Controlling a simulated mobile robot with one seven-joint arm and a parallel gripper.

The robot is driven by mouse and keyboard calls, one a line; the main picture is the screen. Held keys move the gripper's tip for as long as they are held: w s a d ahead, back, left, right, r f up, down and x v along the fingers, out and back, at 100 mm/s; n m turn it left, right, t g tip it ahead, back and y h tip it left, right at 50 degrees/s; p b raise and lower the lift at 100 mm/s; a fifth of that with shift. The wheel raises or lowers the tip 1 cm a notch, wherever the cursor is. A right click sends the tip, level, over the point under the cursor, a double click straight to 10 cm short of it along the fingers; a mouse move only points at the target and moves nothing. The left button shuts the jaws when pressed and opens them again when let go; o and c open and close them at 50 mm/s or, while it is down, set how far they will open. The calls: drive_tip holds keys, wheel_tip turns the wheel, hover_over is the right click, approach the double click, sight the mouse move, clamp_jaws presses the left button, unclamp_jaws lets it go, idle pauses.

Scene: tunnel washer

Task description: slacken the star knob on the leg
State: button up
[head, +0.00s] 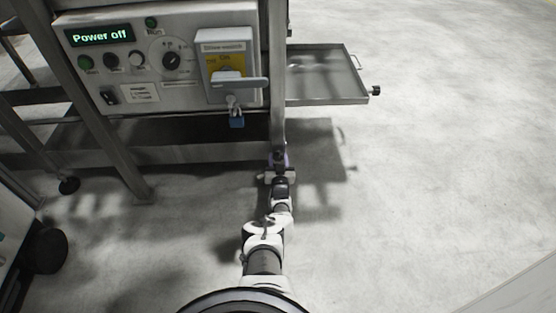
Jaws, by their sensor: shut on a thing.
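The machine's front leg (278,110) is a grey metal post that runs down to the floor near the middle of the head view. My gripper (279,162) is at the foot of this leg, at the far end of my outstretched arm. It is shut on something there. A small dark and purplish part, probably the star knob (280,156), shows at the fingers against the leg. It is mostly hidden by my gripper and too small to make out its shape or how far it is turned.
A control panel (150,60) reads "Power off". Beside it is a switch box (222,50) with a lever handle and a blue padlock (237,121). A metal tray (325,92) juts out to the right of the leg. The floor (430,190) to the right is clear.

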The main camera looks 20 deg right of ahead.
drive_tip(key=shift+r+n, duration=0.1)
drive_tip(key=shift+n, duration=0.2)
drive_tip(key=o, duration=1)
drive_tip(key=shift+c, duration=0.2)
drive_tip(key=shift+s, duration=0.1)
drive_tip(key=p+v, duration=1)
drive_tip(key=v, duration=0.3)
drive_tip(key=shift+s, duration=0.25)
